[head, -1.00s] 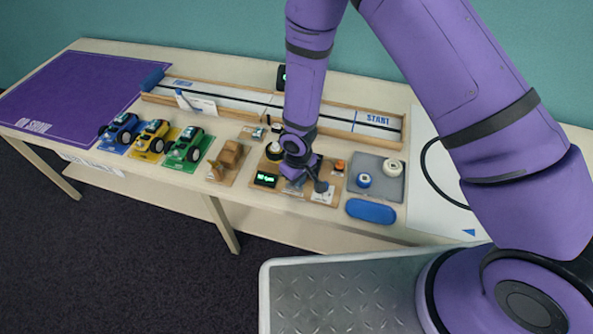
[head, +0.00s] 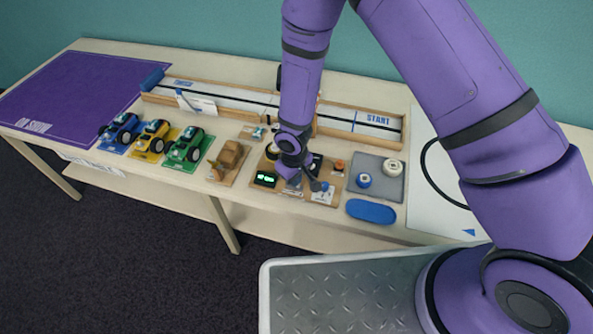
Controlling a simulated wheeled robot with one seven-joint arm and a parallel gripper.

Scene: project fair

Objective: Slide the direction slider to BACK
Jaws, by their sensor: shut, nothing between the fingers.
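The brown control board (head: 337,181) lies near the front edge of the table, below my arm. It carries a lit green display (head: 265,179), an orange button (head: 339,165) and a white plate with a small blue knob (head: 324,186). I cannot tell which part is the direction slider or where it is set; labels are too small to read. My gripper (head: 311,184) is shut and empty, pointing down close over the front of the board beside the blue knob. Whether it touches anything cannot be seen. My wrist hides the middle of the board.
A grey tray (head: 378,190) with a blue-topped part and a white roll stands right of the board. A blue case (head: 371,211) lies in front. A wooden block model (head: 229,159) and toy cars (head: 185,149) stand left. A wooden-railed track (head: 230,99) runs behind.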

